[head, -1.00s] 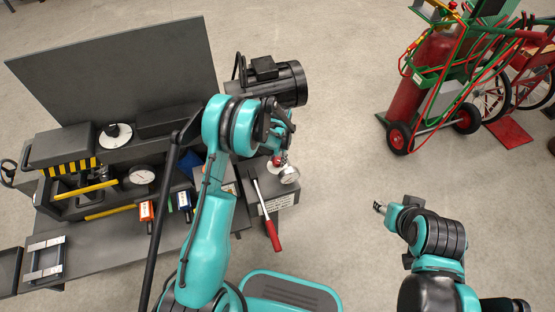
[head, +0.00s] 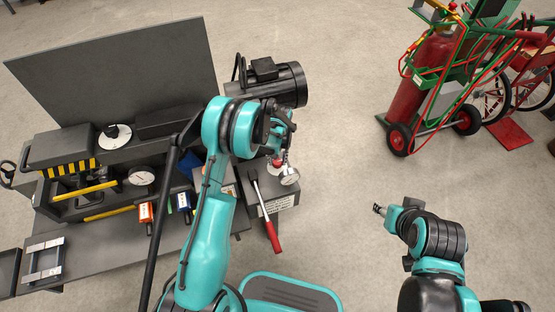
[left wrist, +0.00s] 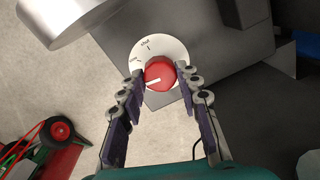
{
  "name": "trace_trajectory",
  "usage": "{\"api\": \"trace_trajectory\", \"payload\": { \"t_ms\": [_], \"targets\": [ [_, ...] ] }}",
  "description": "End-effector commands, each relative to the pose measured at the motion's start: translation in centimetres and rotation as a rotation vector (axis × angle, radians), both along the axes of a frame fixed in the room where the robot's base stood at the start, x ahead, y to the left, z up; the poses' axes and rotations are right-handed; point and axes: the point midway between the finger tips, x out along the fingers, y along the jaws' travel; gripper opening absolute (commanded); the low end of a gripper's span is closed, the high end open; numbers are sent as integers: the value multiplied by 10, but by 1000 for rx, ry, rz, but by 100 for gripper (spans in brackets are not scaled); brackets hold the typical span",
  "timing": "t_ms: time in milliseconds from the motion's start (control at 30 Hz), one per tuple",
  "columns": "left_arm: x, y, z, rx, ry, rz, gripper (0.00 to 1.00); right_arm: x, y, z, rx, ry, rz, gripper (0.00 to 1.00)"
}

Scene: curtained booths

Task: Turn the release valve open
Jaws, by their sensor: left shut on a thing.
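The release valve is a red round knob (left wrist: 159,72) on a white dial (left wrist: 172,47), seen in the left wrist view. The dial carries small words, "shut" at the top and apparently "open" at upper left. The knob's white pointer line faces left and slightly down. My left gripper (left wrist: 162,80) has its two fingers on either side of the knob and is shut on it. In the head view the left gripper (head: 283,148) reaches down over the valve, hiding most of it. My right gripper (head: 379,210) is away at the right, small; its jaws are unclear.
The grey bench (head: 110,255) holds a press and coloured tools. A black motor (head: 275,82) sits behind. A red cylinder cart (head: 415,95) stands far right. Open floor lies between.

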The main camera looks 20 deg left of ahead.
Motion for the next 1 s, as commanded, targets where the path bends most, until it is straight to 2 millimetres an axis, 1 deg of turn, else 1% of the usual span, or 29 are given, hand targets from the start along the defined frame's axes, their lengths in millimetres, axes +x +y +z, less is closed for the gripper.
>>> {"api": "trace_trajectory", "payload": {
  "t_ms": [433, 467, 500, 533, 867, 967, 1000],
  "targets": [
    [0, 0, 0, 0, 2, 9, 4, 0, 0, 0, 0, 0, 0, 43],
    [0, 0, 0, 0, 2, 9, 38, 0, 0, 0, 0, 0, 0, 43],
    [0, 0, 0, 0, 2, 9, 49, 0, 0, 0, 0, 0, 0, 43],
    [0, 0, 0, 0, 1, 9, 54, 0, 0, 0, 0, 0, 0, 43],
    [0, 0, 2, 0, 1, 9, 54, 0, 0, 0, 0, 0, 0, 43],
    [0, 0, 11, 0, 0, 9, 54, 0, 0, 0, 0, 0, 0, 43],
    [0, -1, 18, 0, 0, 9, 54, 0, 0, 0, 0, 0, 0, 43]
  ]
}}
